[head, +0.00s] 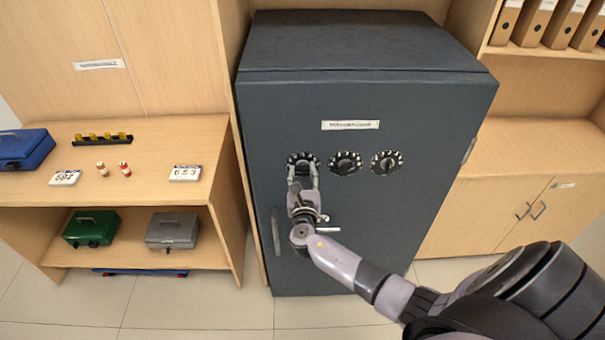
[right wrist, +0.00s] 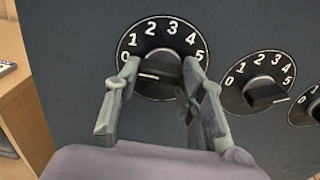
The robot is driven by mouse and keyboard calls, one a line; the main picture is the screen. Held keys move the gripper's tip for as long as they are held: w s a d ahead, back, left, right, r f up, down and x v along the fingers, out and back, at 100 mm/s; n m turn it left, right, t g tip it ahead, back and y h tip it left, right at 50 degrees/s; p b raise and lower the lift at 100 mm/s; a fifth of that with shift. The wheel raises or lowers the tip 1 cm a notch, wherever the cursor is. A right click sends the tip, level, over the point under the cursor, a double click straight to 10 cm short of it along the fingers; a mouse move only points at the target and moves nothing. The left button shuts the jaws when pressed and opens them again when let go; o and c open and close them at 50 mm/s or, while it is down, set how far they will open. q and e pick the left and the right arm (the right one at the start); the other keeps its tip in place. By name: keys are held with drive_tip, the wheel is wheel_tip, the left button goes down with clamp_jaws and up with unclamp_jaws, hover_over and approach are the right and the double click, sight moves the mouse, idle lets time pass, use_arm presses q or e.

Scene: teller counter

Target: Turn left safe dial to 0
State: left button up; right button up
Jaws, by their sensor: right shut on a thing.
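The left safe dial (head: 303,157) is the leftmost of three black dials on the dark grey safe (head: 420,110). In the right wrist view the left dial (right wrist: 165,35) shows white numbers 0 to 5 over its top. A white mark on its knob (right wrist: 149,76) lies on the left side, close to the 0. My right gripper (head: 303,176) reaches up to this dial from below. In the right wrist view its two fingers (right wrist: 160,72) stand on either side of the knob, shut on it, and partly hide it. My left gripper is out of view.
The middle dial (right wrist: 262,80) and right dial (head: 387,162) sit close to the right. The safe has a long handle (head: 276,232) lower left. A wooden shelf (head: 150,205) at left holds coloured cash boxes, number cards and stamps. A cabinet (head: 520,205) stands at right.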

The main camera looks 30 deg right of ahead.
drive_tip(key=o, duration=0.7)
drive_tip(key=shift+f, duration=0.15)
drive_tip(key=o, duration=0.4)
drive_tip(key=shift+o, duration=0.2)
drive_tip(key=shift+s, duration=0.1)
drive_tip(key=v, duration=1.2)
